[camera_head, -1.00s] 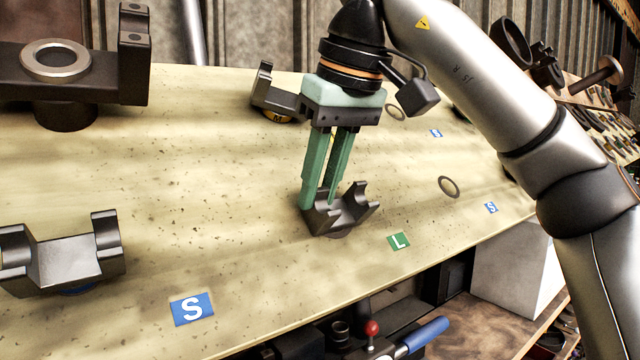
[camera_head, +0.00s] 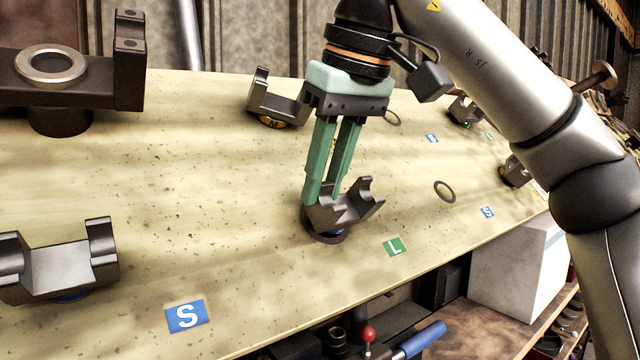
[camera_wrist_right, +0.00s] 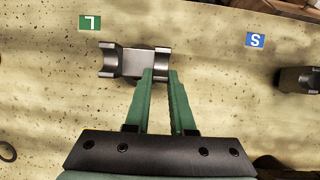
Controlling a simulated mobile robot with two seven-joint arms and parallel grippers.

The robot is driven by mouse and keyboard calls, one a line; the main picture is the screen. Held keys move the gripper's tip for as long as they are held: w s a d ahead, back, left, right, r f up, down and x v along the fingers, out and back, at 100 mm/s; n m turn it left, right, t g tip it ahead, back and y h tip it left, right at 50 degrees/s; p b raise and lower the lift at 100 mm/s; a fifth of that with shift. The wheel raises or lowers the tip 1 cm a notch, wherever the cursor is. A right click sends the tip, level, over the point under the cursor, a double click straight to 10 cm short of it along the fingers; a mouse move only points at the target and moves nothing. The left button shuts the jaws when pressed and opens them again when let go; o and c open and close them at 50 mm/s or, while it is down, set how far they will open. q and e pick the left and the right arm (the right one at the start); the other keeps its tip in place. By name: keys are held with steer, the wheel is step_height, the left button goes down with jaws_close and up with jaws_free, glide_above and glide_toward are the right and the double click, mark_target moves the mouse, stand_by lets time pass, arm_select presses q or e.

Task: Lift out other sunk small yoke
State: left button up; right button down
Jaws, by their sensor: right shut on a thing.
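My right gripper (camera_head: 325,195) is shut on a small dark grey yoke (camera_head: 348,204) and holds it by its left part, just above the board (camera_head: 200,230). The yoke is tilted, its right side higher. A dark ring with a blue part shows beneath it, around a hole in the board. In the right wrist view, the fingers (camera_wrist_right: 160,78) meet the yoke (camera_wrist_right: 125,62) at its near right edge. My left gripper is not in view.
Other yokes sit at the left front (camera_head: 60,262) and the back (camera_head: 277,100). A large bracket with a ring (camera_head: 50,68) stands at the back left. A flat ring (camera_head: 445,191) marks an empty place.

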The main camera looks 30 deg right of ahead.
steer(key=shift+s+d+r, duration=0.1)
steer(key=shift+s+r, duration=1.25)
steer(key=shift+r, duration=0.05)
steer(key=s+v, duration=0.1)
steer(key=v, duration=0.5)
